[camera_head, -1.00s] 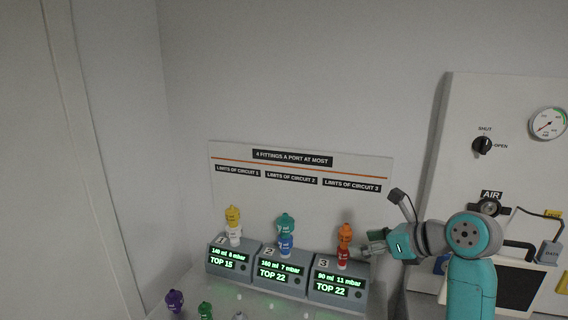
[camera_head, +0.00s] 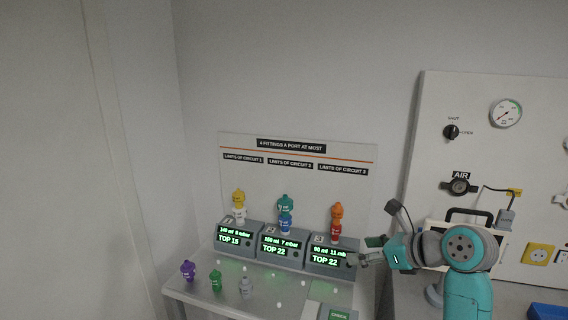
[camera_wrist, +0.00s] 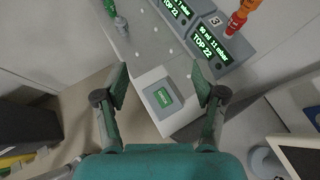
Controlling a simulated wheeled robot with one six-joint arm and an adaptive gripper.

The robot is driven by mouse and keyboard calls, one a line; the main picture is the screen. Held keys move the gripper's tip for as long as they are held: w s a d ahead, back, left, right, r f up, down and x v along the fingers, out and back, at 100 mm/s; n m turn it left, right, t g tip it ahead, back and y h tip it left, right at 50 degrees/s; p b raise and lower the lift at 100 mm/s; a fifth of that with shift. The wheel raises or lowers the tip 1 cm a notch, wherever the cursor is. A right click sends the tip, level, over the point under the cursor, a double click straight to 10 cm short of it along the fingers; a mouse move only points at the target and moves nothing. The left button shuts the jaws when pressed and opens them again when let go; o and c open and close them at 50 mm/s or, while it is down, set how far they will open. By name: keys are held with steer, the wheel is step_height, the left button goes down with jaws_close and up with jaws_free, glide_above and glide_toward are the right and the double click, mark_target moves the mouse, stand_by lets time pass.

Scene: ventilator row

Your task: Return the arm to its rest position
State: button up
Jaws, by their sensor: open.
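My arm is raised at the right of the head view. My gripper (camera_head: 362,251) points left, in front of the right edge of the unit marked 3 (camera_head: 330,256). In the wrist view my gripper (camera_wrist: 162,90) has its two fingers wide apart with nothing between them. Beyond the fingers lies a green CHECK pad (camera_wrist: 162,97) on the table corner. An orange fitting on a red one (camera_head: 336,222) stands on unit 3, apart from the fingers. A teal fitting on a blue one (camera_head: 285,213) stands on unit 2, and a yellow on a white one (camera_head: 239,206) on unit 1.
Purple (camera_head: 188,270), green (camera_head: 216,280) and grey (camera_head: 246,287) fittings stand on the table's front left. A wall panel with a gauge (camera_head: 505,113), a knob (camera_head: 451,132) and an AIR port (camera_head: 459,187) is at the right. A blue box (camera_head: 547,312) is at lower right.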

steer(key=s+f+n+t+h, duration=0.15)
steer(key=s+f, duration=0.25)
steer(key=f, duration=0.5)
steer(key=s+a+f+n+t+h, duration=0.1)
steer(key=s+f+n, duration=0.2)
steer(key=s+f, duration=0.35)
steer(key=s+f+n+t+h, duration=0.1)
steer(key=s+f+n, duration=0.15)
steer(key=f, duration=0.75)
steer(key=s+f+n+h, duration=0.1)
steer(key=s+f+n, duration=0.15)
steer(key=s, duration=0.65)
steer(key=s+d+f+n+t+h, duration=0.15)
steer(key=s+n, duration=0.25)
steer(key=s, duration=0.4)
steer(key=s+f+n+h, duration=0.2)
steer(key=s+n, duration=0.2)
steer(key=s, duration=0.5)
steer(key=s+r+n+t, duration=0.1)
steer(key=s+r+n, duration=0.8)
steer(key=s, duration=0.5)
steer(key=shift+s+a+n, duration=0.15)
steer(key=shift+a+n, duration=0.1)
steer(key=shift+n, duration=0.1)
